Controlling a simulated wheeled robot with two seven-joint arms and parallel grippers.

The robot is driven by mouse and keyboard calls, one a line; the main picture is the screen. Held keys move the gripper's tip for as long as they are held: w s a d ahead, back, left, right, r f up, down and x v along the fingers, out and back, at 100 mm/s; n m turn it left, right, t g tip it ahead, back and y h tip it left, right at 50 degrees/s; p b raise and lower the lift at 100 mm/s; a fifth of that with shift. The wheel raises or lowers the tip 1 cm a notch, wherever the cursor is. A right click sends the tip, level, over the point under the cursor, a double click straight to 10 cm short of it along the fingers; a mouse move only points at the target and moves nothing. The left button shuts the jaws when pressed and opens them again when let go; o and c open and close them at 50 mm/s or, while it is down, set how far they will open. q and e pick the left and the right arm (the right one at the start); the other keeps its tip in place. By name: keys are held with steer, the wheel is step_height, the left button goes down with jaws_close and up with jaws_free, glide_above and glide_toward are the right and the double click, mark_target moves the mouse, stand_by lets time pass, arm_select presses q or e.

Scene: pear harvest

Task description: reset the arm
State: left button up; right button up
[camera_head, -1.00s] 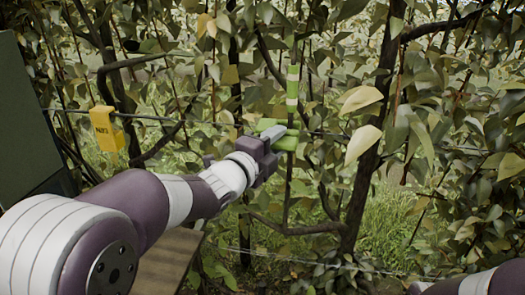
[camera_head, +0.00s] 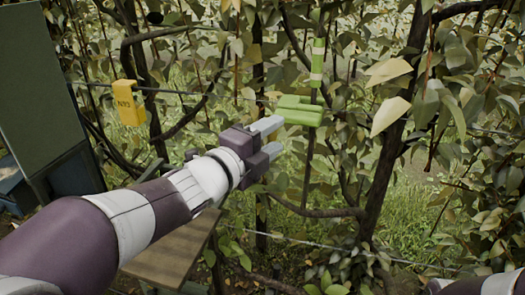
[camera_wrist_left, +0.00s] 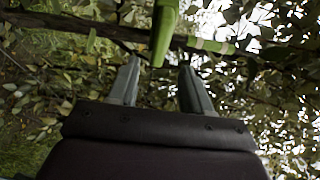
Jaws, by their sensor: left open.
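My left gripper (camera_head: 272,138) reaches in from the left in the head view, its two fingers apart with nothing between them. In the left wrist view the fingers of the left gripper (camera_wrist_left: 158,85) are spread. A green clip-like tool (camera_head: 298,111) sits on a thin upright stem just beyond the fingertips. Its green end also shows in the left wrist view (camera_wrist_left: 164,30), ahead of the gap between the fingers. It looks apart from the fingers. A piece of my right arm shows at the lower right, but its gripper is out of view.
A yellow tag (camera_head: 129,103) hangs on a wire at the left. A dark green panel (camera_head: 45,90) stands at the far left. A wooden board (camera_head: 172,252) lies below my left arm. Branches, a dark trunk (camera_head: 395,150) and dense leaves fill the right and back.

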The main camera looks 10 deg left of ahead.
arm_select(q)
steer(key=v, duration=0.2)
steer(key=shift+s+a, duration=0.15)
steer(key=shift+s, duration=0.25)
steer(key=s+a+f+n+g+y, duration=0.1)
steer(key=a+f+n+g+y, duration=0.3)
steer(key=f+n, duration=0.4)
steer(key=s+a+f+n+g+y, duration=0.1)
steer(key=a+f+n+g+y, duration=0.1)
steer(key=a+f+n+y, duration=0.45)
steer(key=s+d+f+n+g+h, duration=0.1)
steer(key=s+d+f+n+g, duration=0.1)
steer(key=s+f+n+g, duration=0.2)
steer(key=s+d+f+n+g+h, duration=0.2)
steer(key=s+d+f+n+g, duration=0.1)
steer(key=s+f, duration=0.6)
step_height(320, 180, down, 4)
steer(key=shift+d+n+g, duration=0.2)
steer(key=shift+n+g, duration=0.45)
steer(key=shift+g, duration=0.45)
